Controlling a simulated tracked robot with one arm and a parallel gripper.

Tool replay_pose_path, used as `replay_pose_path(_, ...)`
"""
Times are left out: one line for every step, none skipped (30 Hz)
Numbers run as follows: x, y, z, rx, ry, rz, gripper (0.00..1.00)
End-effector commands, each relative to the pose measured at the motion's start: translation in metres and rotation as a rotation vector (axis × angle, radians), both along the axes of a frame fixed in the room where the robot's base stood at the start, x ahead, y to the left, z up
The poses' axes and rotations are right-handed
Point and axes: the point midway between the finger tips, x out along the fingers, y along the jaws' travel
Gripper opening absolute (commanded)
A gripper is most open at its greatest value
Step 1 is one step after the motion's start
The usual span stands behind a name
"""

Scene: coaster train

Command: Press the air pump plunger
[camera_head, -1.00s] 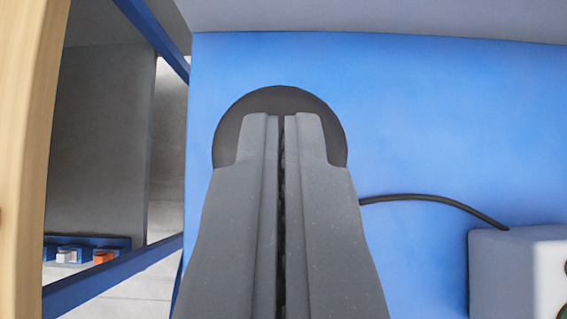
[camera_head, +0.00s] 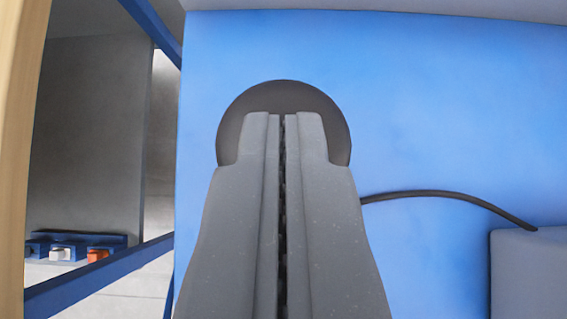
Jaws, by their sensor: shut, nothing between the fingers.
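A dark grey round disc (camera_head: 284,95), which looks like the top of the air pump plunger, shows against a blue surface (camera_head: 450,120). My gripper (camera_head: 282,118) is shut and empty, its two grey fingers side by side. Its fingertips overlap the middle of the disc in the picture and hide its lower part. I cannot tell whether the fingertips touch the disc.
A black cable (camera_head: 440,195) runs from behind my gripper to a grey box (camera_head: 530,270) at the lower right. Blue frame bars (camera_head: 100,278) and a tan post (camera_head: 18,150) stand at the left. Small white and orange items (camera_head: 98,255) lie beyond them.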

Motion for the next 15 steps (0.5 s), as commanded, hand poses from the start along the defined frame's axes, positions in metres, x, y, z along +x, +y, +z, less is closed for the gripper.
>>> replay_pose_path(0.001, 0.0, 0.014, -0.002, -0.005, 0.001, 0.0)
replay_pose_path(0.001, 0.0, 0.021, -0.003, -0.007, 0.001, 0.0)
replay_pose_path(-0.002, 0.0, 0.026, -0.002, -0.008, 0.001, 0.0)
replay_pose_path(-0.005, 0.0, 0.028, -0.001, -0.008, 0.0, 0.0)
replay_pose_path(-0.009, -0.001, 0.031, -0.001, -0.009, 0.0, 0.0)
replay_pose_path(-0.012, -0.001, 0.034, -0.001, -0.009, 0.0, 0.0)
replay_pose_path(-0.015, -0.001, 0.037, -0.001, -0.009, 0.0, 0.0)
replay_pose_path(-0.018, -0.001, 0.04, -0.002, -0.01, -0.001, 0.0)
replay_pose_path(-0.021, -0.001, 0.044, -0.001, -0.011, -0.001, 0.0)
replay_pose_path(-0.024, -0.001, 0.048, -0.001, -0.012, -0.001, 0.0)
replay_pose_path(-0.027, -0.001, 0.051, -0.001, -0.014, -0.001, 0.0)
replay_pose_path(-0.03, -0.001, 0.056, -0.001, -0.016, -0.001, 0.0)
replay_pose_path(-0.033, -0.001, 0.059, -0.001, -0.016, -0.001, 0.0)
replay_pose_path(-0.036, -0.001, 0.062, -0.001, -0.016, -0.001, 0.0)
replay_pose_path(-0.04, -0.001, 0.065, -0.001, -0.016, -0.001, 0.0)
